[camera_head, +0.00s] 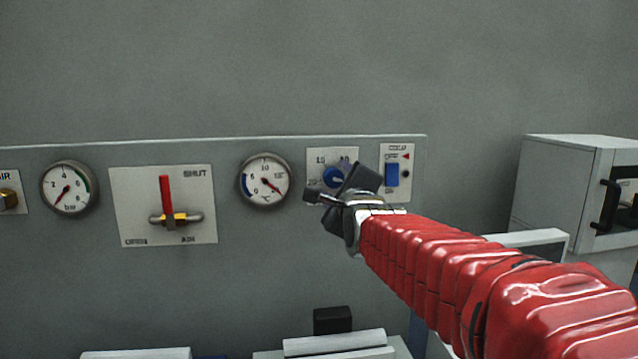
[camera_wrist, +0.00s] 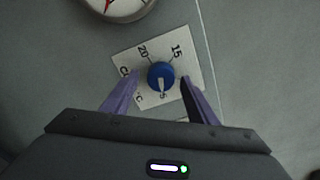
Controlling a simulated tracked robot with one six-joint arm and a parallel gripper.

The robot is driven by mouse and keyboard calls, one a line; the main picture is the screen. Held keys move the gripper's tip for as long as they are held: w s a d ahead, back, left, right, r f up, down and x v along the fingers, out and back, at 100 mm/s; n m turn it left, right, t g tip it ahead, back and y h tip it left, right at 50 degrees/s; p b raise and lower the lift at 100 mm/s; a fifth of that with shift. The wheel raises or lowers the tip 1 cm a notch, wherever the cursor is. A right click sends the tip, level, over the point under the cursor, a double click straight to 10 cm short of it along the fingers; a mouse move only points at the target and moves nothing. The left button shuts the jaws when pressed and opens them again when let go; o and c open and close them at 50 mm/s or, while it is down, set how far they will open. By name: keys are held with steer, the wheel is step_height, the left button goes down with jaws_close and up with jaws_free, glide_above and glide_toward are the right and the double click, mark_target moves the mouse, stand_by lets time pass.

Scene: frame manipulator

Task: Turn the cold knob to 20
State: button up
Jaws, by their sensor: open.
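The cold knob is a round blue dial with a white pointer line on a white plate, partly visible in the head view (camera_head: 333,177) behind my gripper (camera_head: 338,188). In the wrist view the knob (camera_wrist: 160,73) sits between the two purple fingers of my gripper (camera_wrist: 159,79). The fingers are open, one on each side of it; I cannot tell whether either touches. The plate (camera_wrist: 184,62) looks tilted there, with 20 at upper left and 15 at upper right. The white line points down the picture, away from the 20, towards a partly hidden mark.
A round gauge (camera_head: 265,180) is left of the knob, and a blue switch (camera_head: 391,174) is close on its right. A red-handled valve (camera_head: 166,195) and another gauge (camera_head: 69,188) are farther left. A grey cabinet (camera_head: 565,185) stands at right. The wall above the panel is clear.

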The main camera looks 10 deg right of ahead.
steer(key=shift+w, duration=0.15)
steer(key=c, duration=1.1)
steer(key=shift+o, duration=0.2)
steer(key=shift+d, duration=0.15)
